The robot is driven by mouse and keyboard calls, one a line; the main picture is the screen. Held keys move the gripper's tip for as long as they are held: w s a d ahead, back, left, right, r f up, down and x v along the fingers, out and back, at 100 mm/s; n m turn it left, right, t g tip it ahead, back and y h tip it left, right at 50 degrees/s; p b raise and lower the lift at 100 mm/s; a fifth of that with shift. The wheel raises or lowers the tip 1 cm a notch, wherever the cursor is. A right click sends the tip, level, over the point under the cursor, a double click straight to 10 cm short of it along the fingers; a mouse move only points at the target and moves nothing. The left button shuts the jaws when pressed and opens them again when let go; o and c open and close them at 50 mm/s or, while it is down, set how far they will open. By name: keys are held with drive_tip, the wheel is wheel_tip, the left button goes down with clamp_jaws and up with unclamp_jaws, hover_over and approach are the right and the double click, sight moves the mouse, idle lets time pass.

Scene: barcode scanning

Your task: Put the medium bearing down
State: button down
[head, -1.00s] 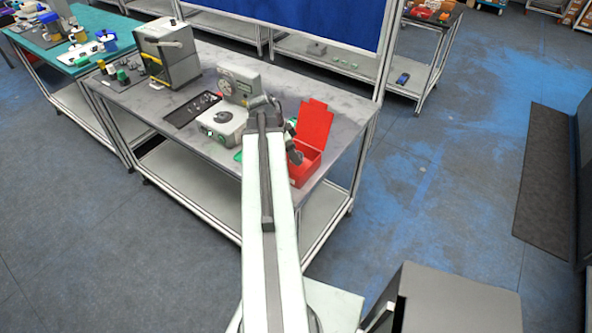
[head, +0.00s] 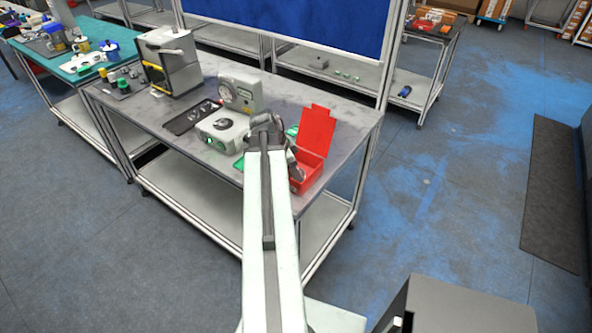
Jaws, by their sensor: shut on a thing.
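My gripper (head: 296,171) shows only in part, at the end of my arm, beside the left part of the open red box (head: 308,173) near the table's front right. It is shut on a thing. The medium bearing cannot be made out, as my arm and the gripper hide what is in the jaws. The red box has its lid (head: 317,131) standing up at the back. Whether the gripper is inside the box or just in front of it is hard to tell.
A grey device with a dial (head: 240,95) and a round plate (head: 222,127) stands left of my arm on the grey table (head: 345,105). A dark tray (head: 190,117) with small parts and a boxy machine (head: 168,60) are further left. A green item (head: 238,163) is partly hidden by my arm.

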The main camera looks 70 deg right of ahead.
drive_tip(key=c, duration=1)
unclamp_jaws()
drive_tip(key=p+v, duration=1.2)
drive_tip(key=v, duration=0.1)
drive_tip(key=shift+s, duration=0.2)
drive_tip(key=shift+d, duration=0.1)
